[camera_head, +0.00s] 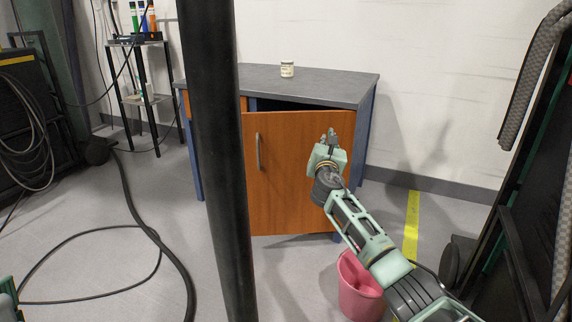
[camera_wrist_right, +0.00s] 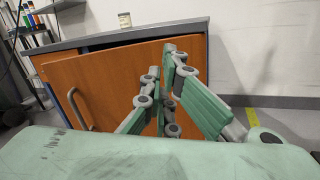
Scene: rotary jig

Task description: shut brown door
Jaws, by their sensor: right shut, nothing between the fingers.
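The brown door (camera_head: 283,190) is the orange-brown wooden front of a blue-framed cabinet (camera_head: 368,122) with a grey top. It stands slightly open, with a dark gap above its top edge. Its metal handle (camera_head: 258,151) is on the left part of the door. My right gripper (camera_head: 331,134) is shut and empty in front of the door's upper right part; I cannot tell whether it touches. In the right wrist view the door (camera_wrist_right: 112,80) fills the middle, the handle (camera_wrist_right: 76,108) is at left, and the gripper's fingers (camera_wrist_right: 168,50) overlap the door's right part.
A small jar (camera_head: 287,69) stands on the cabinet top. A pink bucket (camera_head: 357,288) is on the floor below my right arm. A black post (camera_head: 212,160) hides part of the cabinet. Dark hoses (camera_head: 150,230) lie on the floor at left. A black rack stands at right.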

